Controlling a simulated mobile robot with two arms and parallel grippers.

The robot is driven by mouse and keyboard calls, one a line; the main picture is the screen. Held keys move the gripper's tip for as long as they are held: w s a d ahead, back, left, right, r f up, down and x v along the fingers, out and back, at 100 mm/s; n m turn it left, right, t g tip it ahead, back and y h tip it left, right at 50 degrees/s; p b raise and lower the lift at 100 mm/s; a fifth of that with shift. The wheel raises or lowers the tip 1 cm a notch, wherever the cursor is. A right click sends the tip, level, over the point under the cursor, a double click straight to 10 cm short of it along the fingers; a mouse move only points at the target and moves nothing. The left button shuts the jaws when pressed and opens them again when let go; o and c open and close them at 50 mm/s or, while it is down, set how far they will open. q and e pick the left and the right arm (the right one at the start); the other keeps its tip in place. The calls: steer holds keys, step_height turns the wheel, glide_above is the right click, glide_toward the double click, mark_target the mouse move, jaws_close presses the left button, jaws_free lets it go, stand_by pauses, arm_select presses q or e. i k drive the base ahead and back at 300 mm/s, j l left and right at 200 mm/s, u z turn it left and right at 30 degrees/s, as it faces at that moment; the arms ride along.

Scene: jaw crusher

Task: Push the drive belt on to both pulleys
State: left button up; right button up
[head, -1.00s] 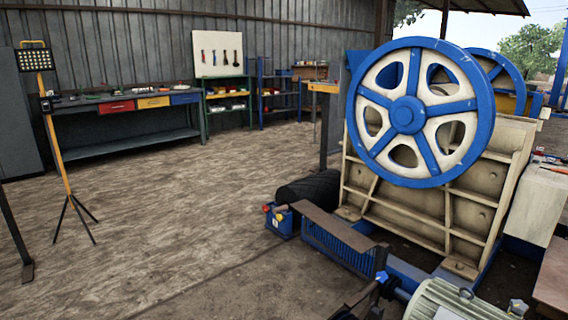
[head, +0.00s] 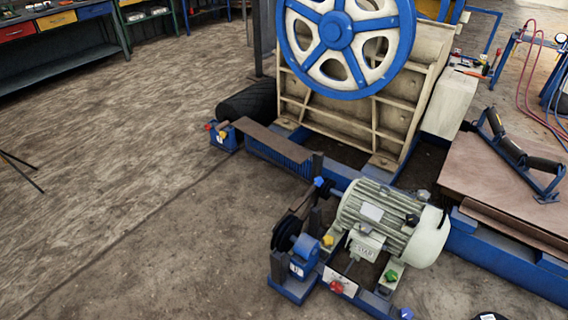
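The big blue and cream flywheel (head: 336,30) stands upright on the side of the cream crusher body (head: 345,115), its top cut off by the frame. A small dark pulley (head: 284,234) sits on the shaft end to the left of the grey-green motor (head: 385,218). A dark strip rises from near this pulley; I cannot tell whether it is the drive belt. No belt is clearly visible around the flywheel. Neither of my grippers is in view.
A blue unit with coloured knobs (head: 223,137) stands beside a dark cylinder (head: 247,101). A brown plate (head: 510,185) carrying a blue frame with black rollers (head: 520,155) is at right.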

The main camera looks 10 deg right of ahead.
mark_target(299, 201)
steer(key=z, duration=0.35)
steer(key=i+j+z, duration=0.5)
steer(key=j, duration=0.2)
steer(key=i+j+z, duration=0.25)
steer(key=j, duration=0.15)
steer(key=i+j, duration=0.15)
steer(key=j, duration=0.2)
steer(key=i+j, duration=0.1)
steer(key=j, duration=0.3)
steer(key=i+j, duration=0.15)
steer(key=j, duration=0.2)
steer(key=i+j, duration=0.15)
steer(key=j, duration=0.25)
steer(key=l+z, duration=0.05)
